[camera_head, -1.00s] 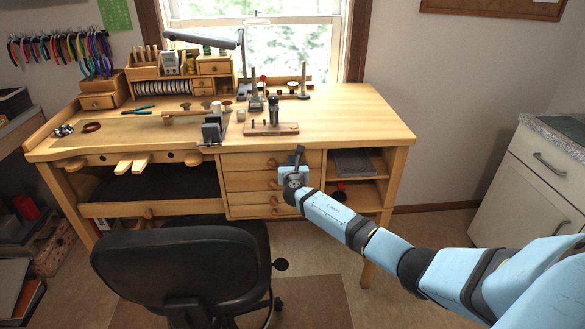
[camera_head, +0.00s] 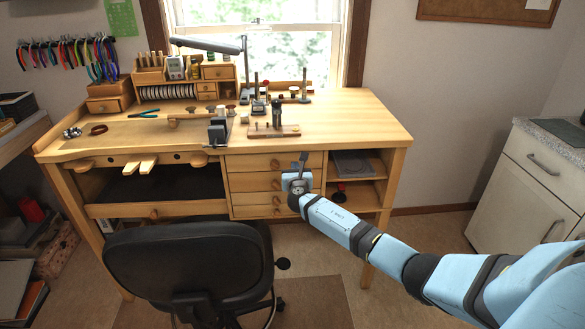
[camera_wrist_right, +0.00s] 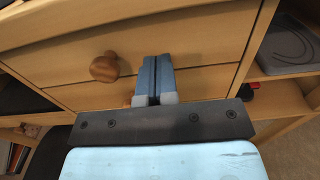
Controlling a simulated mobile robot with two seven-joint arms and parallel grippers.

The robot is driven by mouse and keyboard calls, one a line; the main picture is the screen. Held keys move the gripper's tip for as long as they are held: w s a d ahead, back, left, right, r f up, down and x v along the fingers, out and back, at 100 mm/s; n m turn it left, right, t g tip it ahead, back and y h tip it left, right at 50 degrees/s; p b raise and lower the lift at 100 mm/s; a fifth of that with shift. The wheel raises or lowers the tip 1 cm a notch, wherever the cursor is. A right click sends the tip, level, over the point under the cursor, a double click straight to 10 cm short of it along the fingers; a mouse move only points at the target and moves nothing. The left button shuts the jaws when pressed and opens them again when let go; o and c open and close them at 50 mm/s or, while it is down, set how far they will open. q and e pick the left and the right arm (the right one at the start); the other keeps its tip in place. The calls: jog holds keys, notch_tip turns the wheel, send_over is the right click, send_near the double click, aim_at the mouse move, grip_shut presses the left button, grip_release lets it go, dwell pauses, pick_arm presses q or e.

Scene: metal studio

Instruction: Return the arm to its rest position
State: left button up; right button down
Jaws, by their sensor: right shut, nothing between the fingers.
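My right arm reaches in from the right side of the head view. Its gripper (camera_head: 302,160) is in front of the wooden drawers below the bench top. In the right wrist view the two blue-grey fingers (camera_wrist_right: 154,78) are together, with nothing between them. They point at the drawer fronts (camera_wrist_right: 190,40), beside a round wooden knob (camera_wrist_right: 104,67). I cannot tell whether the fingertips touch the drawer front. My left gripper does not show.
The wooden workbench (camera_head: 350,112) carries several small tools and a rack. A black chair (camera_head: 190,270) stands in front of it. Open shelves (camera_head: 350,195) are right of the drawers. A white cabinet (camera_head: 530,190) stands at the far right, with clear floor between.

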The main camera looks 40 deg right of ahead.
jog(key=s+a+f+m+g+y, duration=0.1)
jog(key=s+a+f+m+y, duration=0.3)
jog(key=s+a, duration=0.6)
jog(key=s+a+f+m+g+y+p, duration=0.1)
jog(key=s+a+f+m+g+y, duration=0.1)
jog(key=s+a+f+m, duration=0.75)
jog(key=s+a+f+m+g+y, duration=0.1)
jog(key=s+a+f+m+y, duration=0.15)
jog(key=s+a, duration=0.75)
jog(key=s+a+r+m+g+y, duration=0.1)
jog(key=s+a+r+m+y, duration=0.1)
jog(key=s+m, duration=0.5)
jog(key=s+a+r+m+y, duration=0.1)
jog(key=s+a+m+y, duration=0.15)
jog(key=s+m, duration=0.45)
pick_arm(q)
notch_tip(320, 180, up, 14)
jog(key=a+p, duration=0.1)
jog(key=p, duration=1.5)
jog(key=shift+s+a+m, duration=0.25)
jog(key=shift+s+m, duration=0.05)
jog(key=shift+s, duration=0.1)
pick_arm(e)
notch_tip(320, 180, up, 14)
jog(key=s+n, duration=0.1)
jog(key=n, duration=0.2)
jog(key=shift+s+d+f+t+h, duration=0.25)
jog(key=shift+s+d+t+h, duration=0.05)
jog(key=shift+s+d, duration=0.1)
